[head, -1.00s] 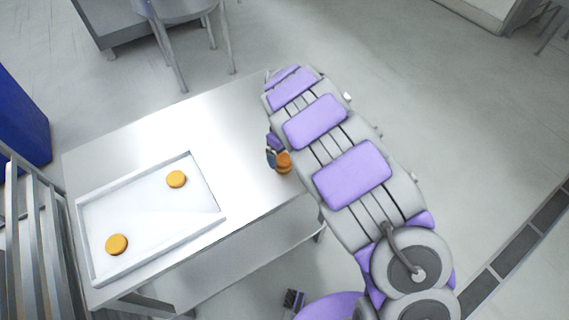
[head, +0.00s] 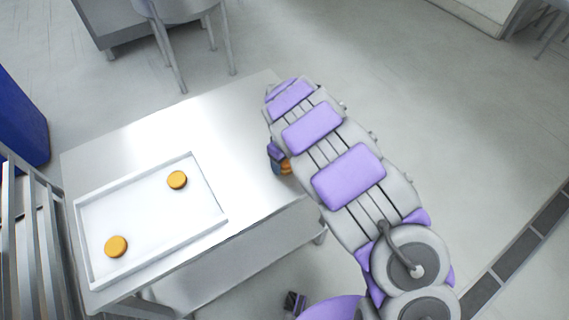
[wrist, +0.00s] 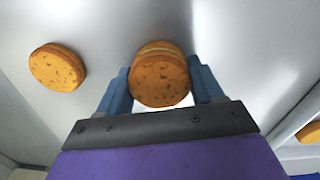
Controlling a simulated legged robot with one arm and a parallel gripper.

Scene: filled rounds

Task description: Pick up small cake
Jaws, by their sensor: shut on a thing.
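A small round orange-brown cake with a pale filling layer (wrist: 160,78) sits between the two blue fingers of my gripper (wrist: 162,88) in the wrist view. The fingers are shut on its sides. In the head view the same cake (head: 286,168) is partly hidden by my gripper (head: 275,158), near the right part of the metal table. Two more cakes, one nearer the back (head: 177,180) and one nearer the front (head: 116,246), lie apart on the white tray. The wrist view also shows a speckled cake at left (wrist: 57,67) and one cut by the right edge (wrist: 311,132).
The shallow white tray (head: 205,190) lies on the left part of the metal table (head: 225,125). The tabletop between tray and gripper is clear. A metal rack (head: 25,250) stands at left, and a stool (head: 180,12) stands behind the table.

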